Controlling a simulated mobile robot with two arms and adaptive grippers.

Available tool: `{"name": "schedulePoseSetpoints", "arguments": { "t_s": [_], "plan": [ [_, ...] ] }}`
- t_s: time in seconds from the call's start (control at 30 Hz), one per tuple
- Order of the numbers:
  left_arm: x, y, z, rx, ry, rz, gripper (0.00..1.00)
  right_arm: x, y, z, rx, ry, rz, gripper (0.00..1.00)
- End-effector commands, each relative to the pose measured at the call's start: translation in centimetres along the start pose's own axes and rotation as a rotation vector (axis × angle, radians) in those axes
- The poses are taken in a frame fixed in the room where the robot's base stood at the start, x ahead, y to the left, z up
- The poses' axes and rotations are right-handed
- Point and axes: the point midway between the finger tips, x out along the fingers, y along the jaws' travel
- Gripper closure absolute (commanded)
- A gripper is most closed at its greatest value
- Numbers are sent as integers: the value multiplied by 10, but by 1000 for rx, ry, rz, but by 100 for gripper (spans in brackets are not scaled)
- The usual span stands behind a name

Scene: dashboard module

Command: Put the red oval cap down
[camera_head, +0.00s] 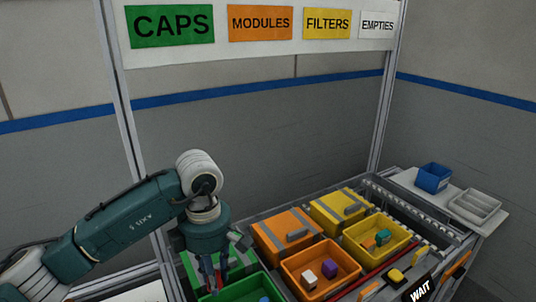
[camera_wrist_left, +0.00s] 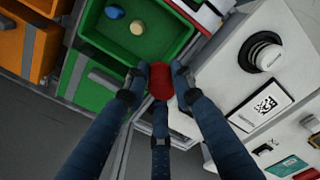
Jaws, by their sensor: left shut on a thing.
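My left gripper (camera_head: 213,285) comes down from the upper left in the head view, beside the green bin (camera_head: 270,283). In the left wrist view, its blue fingers (camera_wrist_left: 160,85) are shut on the red oval cap (camera_wrist_left: 160,81). The cap is held at the near edge of the green bin (camera_wrist_left: 182,50), which holds a blue piece (camera_wrist_left: 114,12) and a yellow piece (camera_wrist_left: 137,28). The cap appears to be off the bin floor, but its height is unclear. My right gripper is not in view.
An orange bin (camera_head: 325,285) with a white and a purple block and a yellow bin (camera_head: 350,243) stand to the right. A blue bin (camera_head: 433,178) and grey tray (camera_head: 475,206) are at far right.

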Motion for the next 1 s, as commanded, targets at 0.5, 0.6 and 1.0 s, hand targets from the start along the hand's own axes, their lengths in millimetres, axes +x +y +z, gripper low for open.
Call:
{"name": "schedulePoseSetpoints", "arguments": {
  "t_s": [0.5, 0.6, 1.0],
  "plan": [
    [-11, -86, -46, 1266, 4, 18, 93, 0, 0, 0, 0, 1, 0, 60],
    [-11, -103, -54, 1475, 4, 10, 93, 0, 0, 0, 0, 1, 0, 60],
    [-10, -126, -64, 1753, 0, -2, 93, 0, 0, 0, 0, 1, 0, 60]
  ]
}}
